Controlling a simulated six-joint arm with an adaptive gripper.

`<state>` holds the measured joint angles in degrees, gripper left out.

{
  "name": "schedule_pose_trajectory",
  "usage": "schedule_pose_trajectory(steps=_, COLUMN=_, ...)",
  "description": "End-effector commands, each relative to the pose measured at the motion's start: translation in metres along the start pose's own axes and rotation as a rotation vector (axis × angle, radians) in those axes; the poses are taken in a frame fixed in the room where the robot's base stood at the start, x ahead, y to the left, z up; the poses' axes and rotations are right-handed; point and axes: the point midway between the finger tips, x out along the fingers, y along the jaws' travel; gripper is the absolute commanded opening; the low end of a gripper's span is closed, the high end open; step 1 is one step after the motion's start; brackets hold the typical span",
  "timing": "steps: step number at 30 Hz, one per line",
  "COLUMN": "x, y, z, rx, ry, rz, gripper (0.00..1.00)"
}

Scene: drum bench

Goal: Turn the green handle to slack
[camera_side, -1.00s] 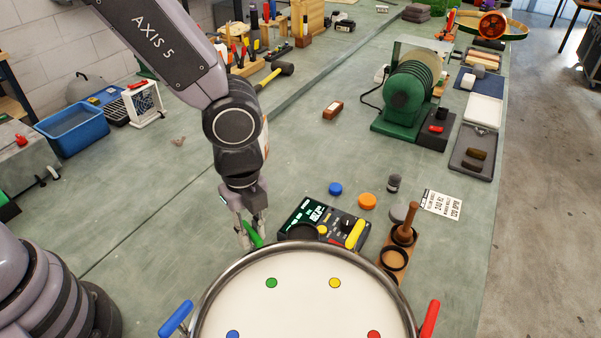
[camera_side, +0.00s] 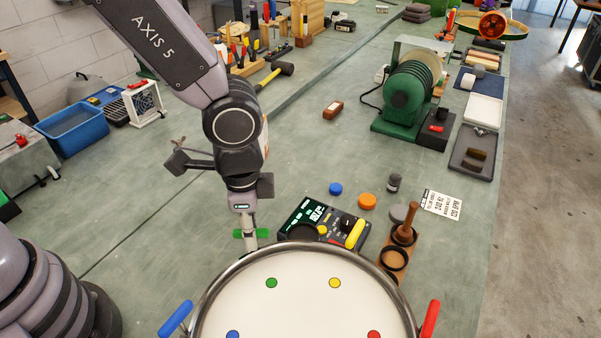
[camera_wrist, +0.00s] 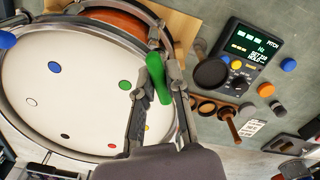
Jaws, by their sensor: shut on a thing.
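The green handle (camera_side: 238,233) stands at the drum's back-left rim, beside the green dot on the drum head. In the wrist view the green handle (camera_wrist: 156,76) lies between the fingertips. My gripper (camera_side: 250,232) points down over it and is shut on it; the wrist view shows my gripper (camera_wrist: 158,92) with a finger on each side of the handle. The drum (camera_side: 300,250) has a white head and a metal rim. The part of the handle inside the fingers is hidden in the side view.
A blue handle (camera_side: 176,318), a red handle (camera_side: 430,319) and a yellow handle (camera_side: 355,234) stand around the rim. A pitch meter (camera_side: 307,213) lies behind the drum. A wooden holder (camera_side: 394,272) is at its right.

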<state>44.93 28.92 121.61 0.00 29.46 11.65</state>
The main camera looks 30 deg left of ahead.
Motion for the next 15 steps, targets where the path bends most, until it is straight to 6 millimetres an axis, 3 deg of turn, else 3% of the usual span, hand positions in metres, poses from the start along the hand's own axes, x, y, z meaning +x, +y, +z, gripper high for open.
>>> schedule_pose_trajectory(steps=15, x=-0.0010, y=-0.0002, z=0.0002, rx=-0.490, ry=0.000, rz=0.000, gripper=0.00)
